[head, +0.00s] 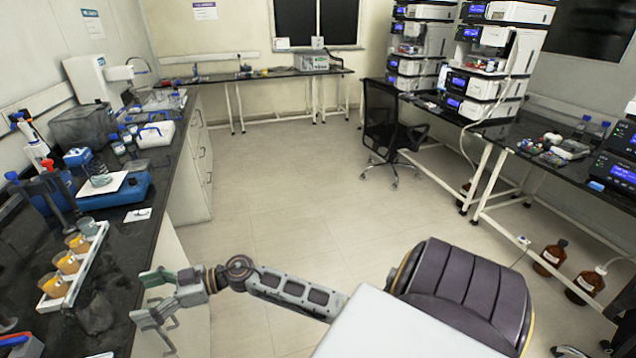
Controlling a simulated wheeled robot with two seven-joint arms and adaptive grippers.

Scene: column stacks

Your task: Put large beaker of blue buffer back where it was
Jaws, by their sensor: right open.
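A clear glass vessel (101,179), perhaps the large beaker, stands on the white top plate of a blue stirrer-like device (117,194) on the left bench. I cannot tell whether it holds blue liquid. A white rack (71,284) nearer me holds several small beakers; the nearer ones have orange contents, and the far one (88,226) looks grey-blue. My right gripper (142,297) is open and empty, beside the bench's front edge and to the right of the rack, apart from the vessels. My left gripper is not in view.
The black left bench (150,226) also carries pipettes (34,146) on a stand, a white box (154,134) and instruments further back. A small white card (138,214) lies near the edge. The floor (285,195) is open; a black chair (385,130) stands at the right bench.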

